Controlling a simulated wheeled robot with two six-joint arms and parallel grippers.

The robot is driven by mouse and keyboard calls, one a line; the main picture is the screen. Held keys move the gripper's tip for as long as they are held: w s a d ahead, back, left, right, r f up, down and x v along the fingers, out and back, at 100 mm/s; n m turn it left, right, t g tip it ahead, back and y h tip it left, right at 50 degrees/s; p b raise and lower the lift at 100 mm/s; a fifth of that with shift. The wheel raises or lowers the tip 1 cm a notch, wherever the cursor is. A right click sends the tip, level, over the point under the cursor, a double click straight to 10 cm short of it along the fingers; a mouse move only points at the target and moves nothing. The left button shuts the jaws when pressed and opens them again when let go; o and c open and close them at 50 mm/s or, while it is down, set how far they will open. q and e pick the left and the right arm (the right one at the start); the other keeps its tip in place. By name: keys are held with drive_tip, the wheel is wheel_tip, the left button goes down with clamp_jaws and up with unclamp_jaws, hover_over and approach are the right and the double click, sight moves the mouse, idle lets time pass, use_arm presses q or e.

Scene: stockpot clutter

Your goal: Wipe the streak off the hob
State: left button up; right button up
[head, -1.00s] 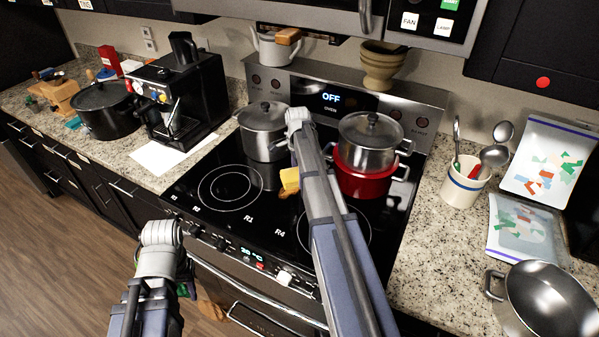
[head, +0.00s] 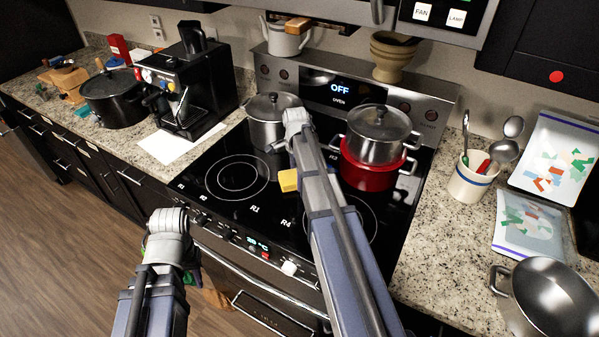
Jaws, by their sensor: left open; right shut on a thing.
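The black glass hob (head: 205,155) fills the middle of the head view. A yellow sponge (head: 288,181) shows just left of my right forearm, low over or on the hob between the left and right front rings. My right gripper is shut on it, with the fingers mostly hidden behind the forearm; I cannot tell whether the sponge touches the glass. I make out no streak on the visible glass; part of the hob is hidden by my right arm. My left gripper (head: 211,293) is open, low in front of the oven, mostly hidden behind its arm.
A lidded steel pot (head: 270,122) stands at the back left of the hob. Another steel pot (head: 379,136) sits on a red pot (head: 368,175) at back right. A coffee machine (head: 197,88) stands left; a utensil crock (head: 470,180) and open pot (head: 553,300) stand right.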

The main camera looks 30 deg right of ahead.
sight(290, 183)
drive_tip(key=shift+s+a, duration=0.15)
drive_tip(key=shift+a, duration=0.15)
drive_tip(key=shift+s+a+r, duration=0.1)
drive_tip(key=shift+s+a, duration=0.4)
drive_tip(key=shift+a, duration=0.25)
drive_tip(key=shift+s+a, duration=0.45)
drive_tip(key=shift+a, duration=0.25)
drive_tip(key=shift+f, duration=0.25)
drive_tip(key=shift+r, duration=0.1)
drive_tip(key=shift+w+d, duration=0.55)
drive_tip(key=shift+d, duration=0.3)
drive_tip(key=shift+w+d, duration=0.55)
drive_tip(key=shift+d, duration=0.25)
drive_tip(key=shift+w+d, duration=0.5)
drive_tip(key=shift+d, duration=0.25)
drive_tip(key=shift+w+d, duration=0.45)
drive_tip(key=shift+d, duration=0.3)
drive_tip(key=shift+w+d, duration=0.55)
drive_tip(key=shift+d, duration=0.25)
drive_tip(key=shift+w+d, duration=0.5)
drive_tip(key=shift+d, duration=0.3)
